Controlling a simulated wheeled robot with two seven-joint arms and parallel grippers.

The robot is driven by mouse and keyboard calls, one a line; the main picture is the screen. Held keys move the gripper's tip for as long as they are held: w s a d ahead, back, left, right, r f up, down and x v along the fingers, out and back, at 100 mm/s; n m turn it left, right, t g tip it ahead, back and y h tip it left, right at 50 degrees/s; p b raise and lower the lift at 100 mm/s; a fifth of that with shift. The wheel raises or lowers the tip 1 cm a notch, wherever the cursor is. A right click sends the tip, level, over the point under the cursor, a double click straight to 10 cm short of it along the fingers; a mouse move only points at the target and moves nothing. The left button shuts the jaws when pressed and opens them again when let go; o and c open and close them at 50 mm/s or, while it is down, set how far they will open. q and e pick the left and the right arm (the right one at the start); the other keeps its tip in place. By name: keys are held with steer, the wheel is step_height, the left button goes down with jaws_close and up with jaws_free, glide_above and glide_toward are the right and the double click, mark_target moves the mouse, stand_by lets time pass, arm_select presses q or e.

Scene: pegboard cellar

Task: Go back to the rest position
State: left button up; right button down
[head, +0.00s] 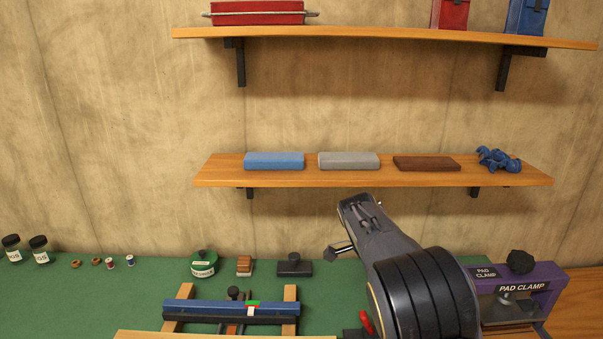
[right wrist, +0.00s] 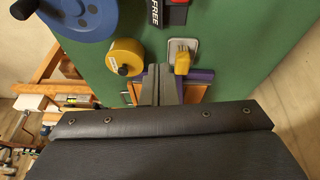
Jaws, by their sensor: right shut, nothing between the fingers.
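My right arm reaches up from the bottom right of the head view, in front of the bench and the back wall. It covers part of the bench left of the purple pad clamp. In the right wrist view my right gripper (right wrist: 160,70) has its two fingers together with nothing between them. Its tips show against the green mat, between a yellow roll (right wrist: 125,57) and a small yellow-handled tool (right wrist: 182,60). I cannot tell how far above the mat they are. My left gripper and arm are in neither view.
A shelf (head: 220,178) with blue, grey and brown blocks is behind my right arm; another shelf (head: 190,33) is above. The purple pad clamp (head: 550,284) stands close at right. A blue-barred fixture (head: 190,307) is at left on the green mat (head: 90,300).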

steer(key=s+d+r+n+t+y, duration=0.15)
steer(key=s+n+y, duration=0.25)
steer(key=s, duration=0.4)
steer(key=s+d+r+n+t+y, duration=0.1)
steer(key=s+d+r+n+y, duration=0.15)
steer(key=s, duration=0.55)
steer(key=s+a+f+n+t, duration=0.1)
steer(key=s+n, duration=0.3)
steer(key=s, duration=0.4)
steer(key=s+a+n+t+y, duration=0.1)
steer(key=s+a+n+t, duration=0.2)
steer(key=s, duration=0.4)
steer(key=shift+s+a+f+n, duration=0.4)
steer(key=shift+a+n, duration=0.15)
steer(key=shift+n, duration=0.7)
